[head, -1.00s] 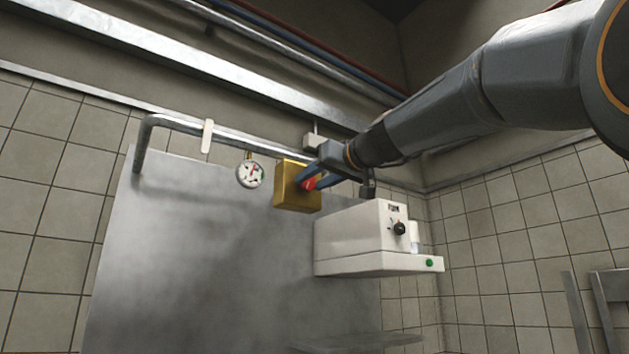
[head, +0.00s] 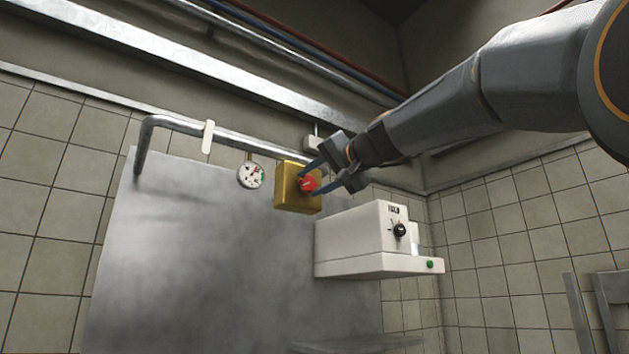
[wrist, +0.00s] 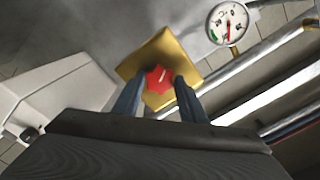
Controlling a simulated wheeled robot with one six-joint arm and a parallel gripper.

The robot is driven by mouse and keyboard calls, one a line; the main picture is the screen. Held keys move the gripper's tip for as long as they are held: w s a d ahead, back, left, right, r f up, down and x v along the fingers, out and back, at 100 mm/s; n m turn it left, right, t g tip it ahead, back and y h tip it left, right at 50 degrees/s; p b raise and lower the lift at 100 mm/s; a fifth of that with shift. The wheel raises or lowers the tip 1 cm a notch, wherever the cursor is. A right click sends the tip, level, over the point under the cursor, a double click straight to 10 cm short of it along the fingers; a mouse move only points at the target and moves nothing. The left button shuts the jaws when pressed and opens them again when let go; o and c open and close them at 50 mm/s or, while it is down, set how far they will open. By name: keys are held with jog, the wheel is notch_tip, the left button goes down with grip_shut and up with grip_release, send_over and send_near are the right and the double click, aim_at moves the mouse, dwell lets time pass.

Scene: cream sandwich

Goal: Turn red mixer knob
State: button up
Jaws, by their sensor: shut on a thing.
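The red mixer knob (head: 307,184) sits on the front of a yellow-gold box on the wall pipe. It also shows in the wrist view (wrist: 158,79), lobed, with a pale mark across its face. My gripper (head: 309,181) reaches in from the right and is shut on the knob, with one blue finger on each side. In the wrist view the two fingers (wrist: 159,88) flank the knob, and the gripper looks turned relative to the box. The gold box (head: 288,198) shows behind the knob.
A round gauge (head: 251,175) hangs left of the box, under the metal pipe (head: 245,138). A white machine (head: 345,240) with a black knob and a green button is below right. A grey metal panel (head: 200,270) covers the wall below.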

jog(key=shift+m, duration=0.8)
jog(key=o, duration=1.1)
jog(key=shift+c, duration=0.2)
jog(key=b+v, duration=0.2)
jog(key=v, duration=0.5)
jog(key=shift+s+d, duration=0.25)
jog(key=shift+s, duration=0.1)
